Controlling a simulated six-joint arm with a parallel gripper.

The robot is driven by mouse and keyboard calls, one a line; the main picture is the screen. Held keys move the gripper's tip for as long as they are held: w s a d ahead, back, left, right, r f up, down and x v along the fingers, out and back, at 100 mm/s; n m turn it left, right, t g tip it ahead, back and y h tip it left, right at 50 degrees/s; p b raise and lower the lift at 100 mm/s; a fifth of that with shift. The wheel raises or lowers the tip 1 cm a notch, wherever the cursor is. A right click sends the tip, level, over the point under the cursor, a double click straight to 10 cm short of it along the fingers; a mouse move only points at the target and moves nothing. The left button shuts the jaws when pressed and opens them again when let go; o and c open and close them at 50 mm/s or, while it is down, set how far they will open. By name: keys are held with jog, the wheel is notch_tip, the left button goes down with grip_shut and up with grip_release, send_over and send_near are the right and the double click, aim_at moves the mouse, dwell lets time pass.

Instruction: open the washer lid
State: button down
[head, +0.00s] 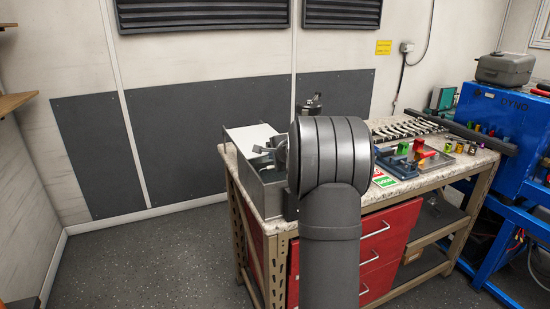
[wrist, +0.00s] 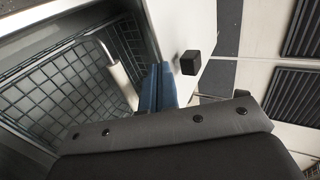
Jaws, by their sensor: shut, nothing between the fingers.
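The washer (head: 262,190) is a grey metal box at the left end of the bench, partly hidden by my arm. Its pale lid (head: 252,137) shows at the top, and in the wrist view the lid (wrist: 178,25) is a light panel with a black block-shaped knob (wrist: 190,62). The lid is off at least part of the opening, since a wire basket (wrist: 65,90) shows inside; its exact angle is unclear. My gripper (wrist: 160,72) has its blue fingers together and empty, close beside the lid's edge on the basket side. I cannot tell if they touch it.
A pale tube (wrist: 118,70) stands within the washer beside the basket. On the bench (head: 440,170), right of my arm, lie tools, a tray and coloured parts. A blue dyno machine (head: 500,130) stands at the right. Floor at left is clear.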

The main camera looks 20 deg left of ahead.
jog(key=shift+w+a, duration=1.55)
jog(key=shift+s+d, duration=0.35)
jog(key=shift+d, duration=0.05)
jog(key=f+v, duration=0.1)
jog(key=v, duration=1.1)
jog(key=shift+s+d, duration=0.45)
jog(key=shift+s, duration=0.05)
jog(key=shift+f, duration=0.1)
